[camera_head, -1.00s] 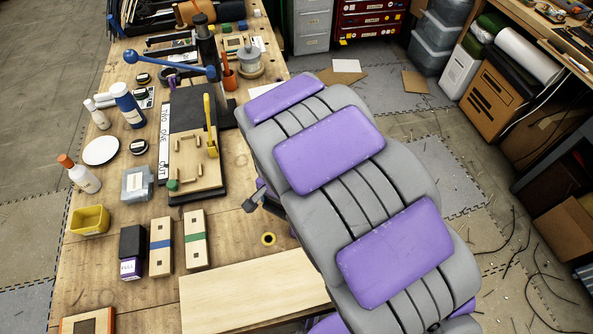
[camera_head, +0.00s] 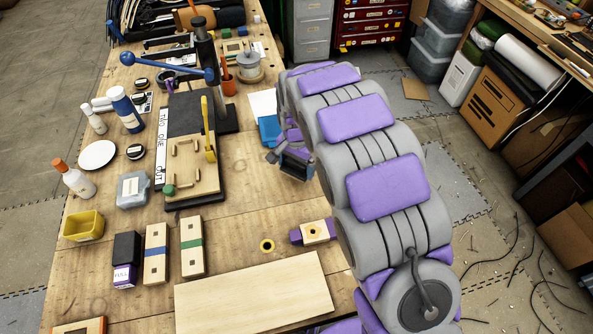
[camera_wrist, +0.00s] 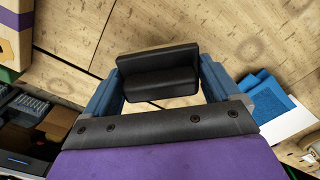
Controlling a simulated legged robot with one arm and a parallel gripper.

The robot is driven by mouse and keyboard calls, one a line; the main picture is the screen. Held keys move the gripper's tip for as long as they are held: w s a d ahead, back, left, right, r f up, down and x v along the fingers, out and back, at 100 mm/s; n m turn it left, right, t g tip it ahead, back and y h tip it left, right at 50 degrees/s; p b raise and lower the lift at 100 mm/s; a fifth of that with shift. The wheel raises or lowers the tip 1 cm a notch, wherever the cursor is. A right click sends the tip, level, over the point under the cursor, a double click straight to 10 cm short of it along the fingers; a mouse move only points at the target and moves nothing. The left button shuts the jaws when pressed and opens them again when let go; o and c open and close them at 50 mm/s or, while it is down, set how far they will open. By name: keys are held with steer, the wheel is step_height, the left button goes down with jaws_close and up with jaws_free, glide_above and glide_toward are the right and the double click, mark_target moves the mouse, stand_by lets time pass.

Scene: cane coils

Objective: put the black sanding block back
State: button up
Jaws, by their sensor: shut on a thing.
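The black sanding block (camera_wrist: 158,72) is between the two blue-grey fingers of my gripper (camera_wrist: 160,88) in the wrist view. It lies crosswise, with two dark ridges facing the camera. My gripper is shut on it. In the head view, my gripper (camera_head: 294,165) is over the right part of the workbench, left of my arm, with the dark block (camera_head: 297,163) at its end. The wrist view shows bare wood beyond the block; its height above the bench is hard to tell.
The workbench (camera_head: 240,195) has clear wood left of my gripper. A black-and-purple box (camera_head: 126,260) and two striped wooden blocks stand at lower left. A blue sheet (camera_head: 269,130) lies just behind my gripper.

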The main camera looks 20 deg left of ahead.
mark_target(297, 170)
steer(key=shift+w+f, duration=0.2)
steer(key=shift+f, duration=0.05)
step_height(297, 170, down, 3)
steer(key=shift+f+b, duration=0.1)
steer(key=shift+b, duration=0.5)
steer(key=o, duration=0.7)
step_height(297, 170, up, 11)
steer(key=p, duration=0.2)
steer(key=shift+p, duration=0.35)
steer(key=shift+r, duration=0.6)
